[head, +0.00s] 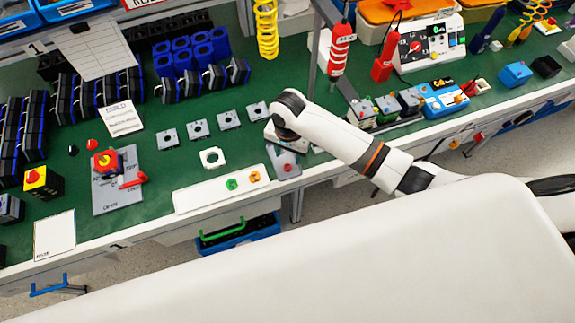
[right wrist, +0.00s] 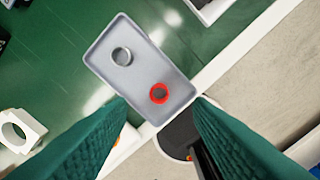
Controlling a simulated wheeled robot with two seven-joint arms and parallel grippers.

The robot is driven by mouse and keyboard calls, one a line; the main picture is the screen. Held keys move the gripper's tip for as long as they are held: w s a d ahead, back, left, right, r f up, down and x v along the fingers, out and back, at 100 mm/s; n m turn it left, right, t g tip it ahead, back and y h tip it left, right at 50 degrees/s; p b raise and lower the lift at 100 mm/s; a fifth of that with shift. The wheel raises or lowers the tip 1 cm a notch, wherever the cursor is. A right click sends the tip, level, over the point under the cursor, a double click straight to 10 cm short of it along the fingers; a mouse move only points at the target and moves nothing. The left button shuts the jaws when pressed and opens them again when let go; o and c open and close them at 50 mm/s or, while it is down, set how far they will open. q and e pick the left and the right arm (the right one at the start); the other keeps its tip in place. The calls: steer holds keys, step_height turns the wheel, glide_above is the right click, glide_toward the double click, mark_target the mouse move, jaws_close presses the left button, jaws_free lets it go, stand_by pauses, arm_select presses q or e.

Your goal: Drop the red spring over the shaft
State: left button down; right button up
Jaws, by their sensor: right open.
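The red spring (right wrist: 159,94) stands at one end of a small grey tray (right wrist: 98,69) in the right wrist view, apart from a silver ring (right wrist: 121,56) at the other end. In the head view the red spring (head: 287,168) is a small red spot on the tray. My right gripper (right wrist: 160,106) is open above the tray. The spring lies between the lines of its green fingers, and nothing is held. The fingertips are not clear in the head view. I cannot make out the shaft for certain. My left gripper is in neither view.
A white strip (head: 205,196) with a green part (head: 232,184) and an orange part (head: 254,177) lies left of the tray. Square grey plates (head: 198,128) stand behind. A red-and-yellow switch (head: 105,162) sits farther left. The bench's front edge is close to the tray.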

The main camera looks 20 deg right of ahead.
mark_target(287, 169)
step_height(287, 169, down, 6)
steer(key=shift+a+r+p, duration=0.15)
steer(key=shift+p, duration=0.35)
steer(key=shift+c, duration=0.2)
jaws_close()
